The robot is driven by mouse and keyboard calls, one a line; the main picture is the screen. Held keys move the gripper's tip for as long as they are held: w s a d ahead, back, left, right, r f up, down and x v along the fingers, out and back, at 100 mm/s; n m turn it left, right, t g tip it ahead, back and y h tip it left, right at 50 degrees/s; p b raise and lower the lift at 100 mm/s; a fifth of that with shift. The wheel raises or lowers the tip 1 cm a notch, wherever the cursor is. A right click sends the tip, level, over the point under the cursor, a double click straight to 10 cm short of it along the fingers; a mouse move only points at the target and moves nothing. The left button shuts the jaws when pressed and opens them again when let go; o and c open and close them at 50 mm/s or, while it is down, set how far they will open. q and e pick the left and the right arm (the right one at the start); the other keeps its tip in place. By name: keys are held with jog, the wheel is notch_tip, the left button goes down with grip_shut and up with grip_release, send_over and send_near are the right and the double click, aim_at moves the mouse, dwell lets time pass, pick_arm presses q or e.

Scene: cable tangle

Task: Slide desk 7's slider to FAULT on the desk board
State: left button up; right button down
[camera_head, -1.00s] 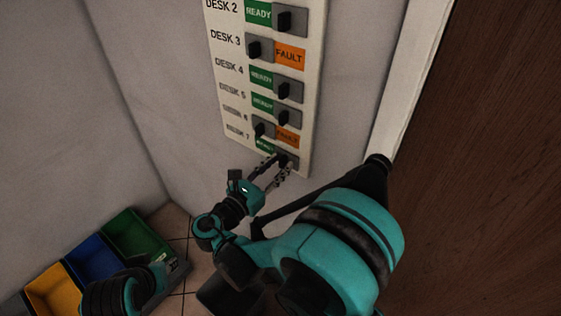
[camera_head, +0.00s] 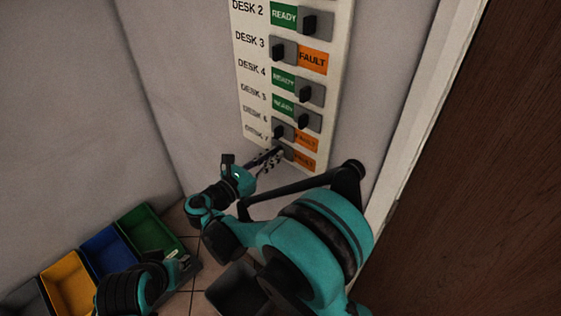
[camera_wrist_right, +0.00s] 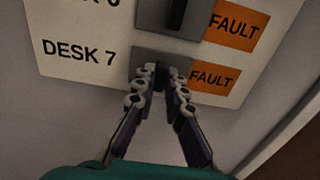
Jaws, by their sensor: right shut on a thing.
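The white desk board (camera_head: 340,75) hangs on the wall, with rows of labels and grey sliders with black knobs. Desk 7's slider (camera_wrist_right: 148,58) is at the bottom row, on the left side of its track beside the DESK 7 label (camera_wrist_right: 80,52). The orange FAULT sign (camera_wrist_right: 214,77) shows to its right; it also shows in the head view (camera_head: 304,161). My right gripper (camera_wrist_right: 160,84) is shut on this slider's knob, which its fingertips mostly hide. In the head view my right gripper (camera_head: 274,155) reaches the board's lower end. My left gripper (camera_head: 178,266) is low at the left, its jaws unclear.
Desk 6's slider (camera_head: 279,132) sits just above, also beside FAULT. Green (camera_head: 150,228), blue (camera_head: 105,252) and yellow (camera_head: 68,282) bins stand on the floor at left. A white door frame (camera_head: 420,110) and brown door (camera_head: 480,150) are at right.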

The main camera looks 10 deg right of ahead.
jog(key=shift+w, duration=0.1)
jog(key=c, duration=1.6)
grip_release()
jog(key=shift+w+a, duration=0.1)
jog(key=shift+w, duration=0.05)
jog(key=shift+o, duration=0.2)
notch_tip(320, 180, up, 10)
